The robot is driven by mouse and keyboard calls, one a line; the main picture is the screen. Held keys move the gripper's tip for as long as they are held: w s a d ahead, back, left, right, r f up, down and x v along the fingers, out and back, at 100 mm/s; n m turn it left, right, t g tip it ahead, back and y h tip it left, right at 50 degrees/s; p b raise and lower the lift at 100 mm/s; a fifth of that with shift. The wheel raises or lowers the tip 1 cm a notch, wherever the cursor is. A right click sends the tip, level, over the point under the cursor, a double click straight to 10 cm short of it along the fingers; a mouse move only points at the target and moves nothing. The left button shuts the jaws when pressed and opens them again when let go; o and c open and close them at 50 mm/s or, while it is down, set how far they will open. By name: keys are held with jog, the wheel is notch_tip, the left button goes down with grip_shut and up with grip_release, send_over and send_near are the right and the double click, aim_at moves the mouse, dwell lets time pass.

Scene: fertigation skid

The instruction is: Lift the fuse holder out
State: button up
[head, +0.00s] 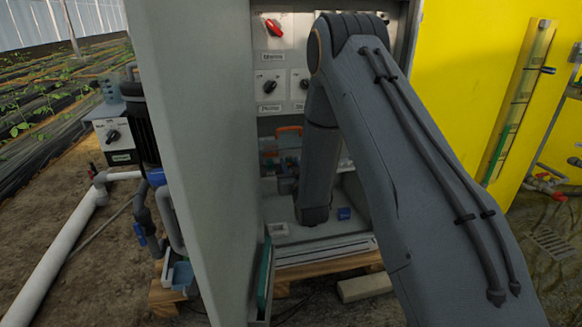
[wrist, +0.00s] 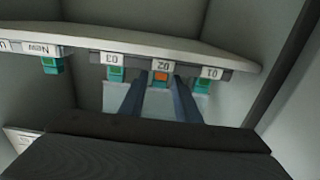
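In the wrist view a fuse holder with an orange face (wrist: 161,77) sits under the label 02. Teal holders with green faces sit under labels 03 (wrist: 116,74) and 01 (wrist: 207,86). Another green-faced teal holder (wrist: 52,65) hangs under the label New at the left. My gripper (wrist: 160,88) is open, its two dark fingers apart and pointing toward the 02 holder, one to each side of it. I cannot tell whether they touch it. In the head view my arm hides most of this area and the fuse holders cannot be made out.
The open cabinet door (head: 195,150) stands left of my arm. Inside are a red rotary switch (head: 273,27), black knobs (head: 269,87), an orange-handled item (head: 290,130) and a small blue object (head: 344,213) on the floor. A yellow panel (head: 455,70) is at the right.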

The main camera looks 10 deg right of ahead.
jog(key=shift+c, duration=0.2)
grip_shut()
jog(key=shift+r, duration=0.2)
jog(key=shift+r+p, duration=0.9)
jog(key=shift+r, duration=0.15)
jog(key=s+p, duration=0.3)
jog(key=s, duration=0.4)
